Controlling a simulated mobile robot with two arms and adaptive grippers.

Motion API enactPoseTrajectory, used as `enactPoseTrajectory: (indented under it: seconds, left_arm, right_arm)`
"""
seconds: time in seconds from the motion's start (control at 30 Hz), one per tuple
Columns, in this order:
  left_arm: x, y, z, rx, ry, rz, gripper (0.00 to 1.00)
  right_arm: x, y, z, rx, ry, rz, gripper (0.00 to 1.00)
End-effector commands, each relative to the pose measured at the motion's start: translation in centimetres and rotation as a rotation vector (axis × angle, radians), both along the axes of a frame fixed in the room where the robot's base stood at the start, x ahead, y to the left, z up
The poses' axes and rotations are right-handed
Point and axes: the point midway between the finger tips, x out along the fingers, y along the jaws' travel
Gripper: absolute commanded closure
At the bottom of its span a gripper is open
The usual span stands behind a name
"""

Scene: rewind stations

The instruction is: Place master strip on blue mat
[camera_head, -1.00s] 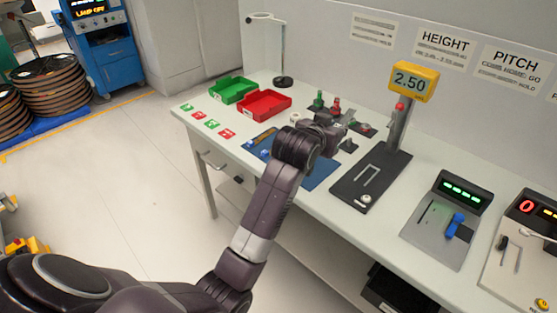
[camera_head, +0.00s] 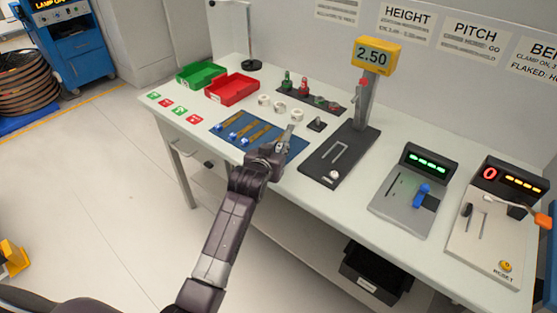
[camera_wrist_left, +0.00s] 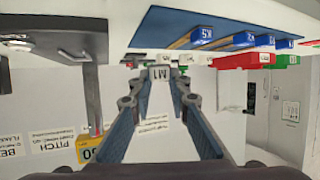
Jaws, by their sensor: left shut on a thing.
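My left gripper (camera_head: 284,141) is shut on the master strip (camera_head: 288,132), a short grey piece over the right part of the blue mat (camera_head: 298,146). In the left wrist view its tag M1 (camera_wrist_left: 160,73) shows between the fingertips (camera_wrist_left: 160,82), and the blue mat (camera_wrist_left: 165,25) is at the top. I cannot tell whether the strip touches the mat. Several brown strips (camera_head: 240,129) with blue tags lie side by side on the mat's left and middle. My right gripper is not in view.
Green tray (camera_head: 201,75) and red tray (camera_head: 232,89) stand at the back left. White rings (camera_head: 279,107) and a dark peg rack (camera_head: 312,97) lie behind the mat. The height gauge (camera_head: 338,160) with its post stands close right. Colored cards (camera_head: 180,110) lie left.

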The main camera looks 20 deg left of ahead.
Motion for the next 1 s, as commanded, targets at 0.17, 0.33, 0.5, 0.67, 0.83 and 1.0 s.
enactPoseTrajectory:
  seconds: [0.17,0.33,0.5,0.67,0.83,1.0]
  left_arm:
    - [0.0,0.0,-1.6,-0.001,0.001,0.0,1.0]
    - [0.0,0.0,-4.2,-0.001,0.002,0.0,1.0]
    - [0.0,0.0,-5.1,-0.001,-0.002,0.0,1.0]
    - [0.0,0.0,-5.1,-0.001,-0.002,0.0,1.0]
    - [0.0,0.0,-5.5,-0.001,-0.001,0.0,1.0]
    - [0.0,0.0,-5.4,-0.001,-0.001,0.0,0.66]
  right_arm:
    - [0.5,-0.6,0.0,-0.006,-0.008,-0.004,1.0]
    - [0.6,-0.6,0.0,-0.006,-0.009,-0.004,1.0]
    - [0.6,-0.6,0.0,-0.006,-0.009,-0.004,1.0]
    - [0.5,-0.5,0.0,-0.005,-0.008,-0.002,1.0]
    - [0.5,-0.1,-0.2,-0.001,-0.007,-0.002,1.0]
    - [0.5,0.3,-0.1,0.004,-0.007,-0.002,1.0]
